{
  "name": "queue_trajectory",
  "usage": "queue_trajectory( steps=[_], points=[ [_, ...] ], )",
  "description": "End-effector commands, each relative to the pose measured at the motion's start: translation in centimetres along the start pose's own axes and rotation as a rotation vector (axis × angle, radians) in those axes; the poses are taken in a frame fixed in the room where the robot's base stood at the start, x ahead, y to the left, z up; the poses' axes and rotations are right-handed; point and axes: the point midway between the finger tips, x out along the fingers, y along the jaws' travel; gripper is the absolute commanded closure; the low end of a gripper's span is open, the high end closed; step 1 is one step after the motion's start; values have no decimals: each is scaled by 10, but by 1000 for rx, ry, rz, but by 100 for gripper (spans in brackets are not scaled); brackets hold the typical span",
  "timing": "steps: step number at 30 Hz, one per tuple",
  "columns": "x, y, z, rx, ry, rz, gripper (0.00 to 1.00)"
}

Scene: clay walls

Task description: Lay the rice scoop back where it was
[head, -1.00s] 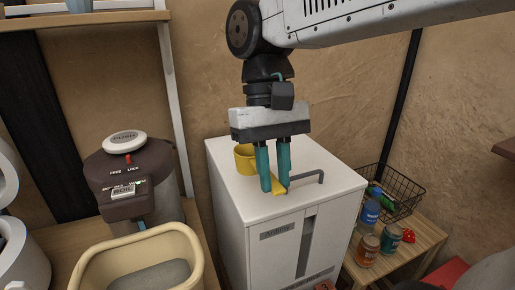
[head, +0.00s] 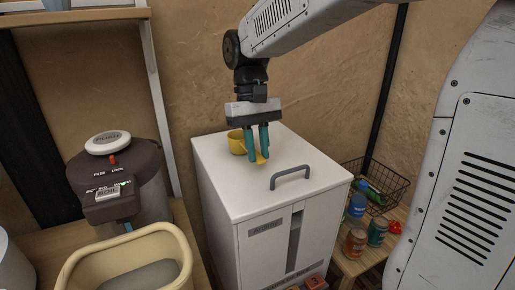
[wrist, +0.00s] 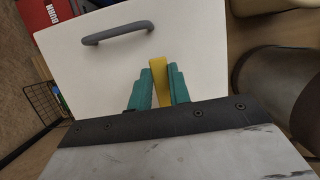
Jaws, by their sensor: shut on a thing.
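The yellow rice scoop (head: 237,143) has a round cup at the left and a handle that runs to the right between my fingers. My gripper (head: 257,155) points down with its teal fingers shut on the handle. In the wrist view the yellow handle (wrist: 158,74) shows between the fingertips, and the cup is hidden. The scoop is at the back left part of the white cabinet's top (head: 265,196). I cannot tell whether it touches the top or hangs just above it.
A grey bar handle (head: 290,172) stands on the cabinet top, right of my gripper. A cream tub (head: 80,258) and a brown-lidded pot (head: 115,170) stand at left. Several jars (head: 356,243) and a wire basket (head: 385,200) are at right. The cabinet top's front is clear.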

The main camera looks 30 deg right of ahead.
Motion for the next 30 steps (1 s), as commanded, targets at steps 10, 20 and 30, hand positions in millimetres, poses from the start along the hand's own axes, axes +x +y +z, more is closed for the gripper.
queue_trajectory(
  steps=[10, 20, 30],
  points=[
    [4, 0, -1, 0, 0, 0, 100],
    [5, 0, -2, 0, 1, 0, 59],
    [-26, 0, -1, 0, 5, 0, 59]
  ],
)
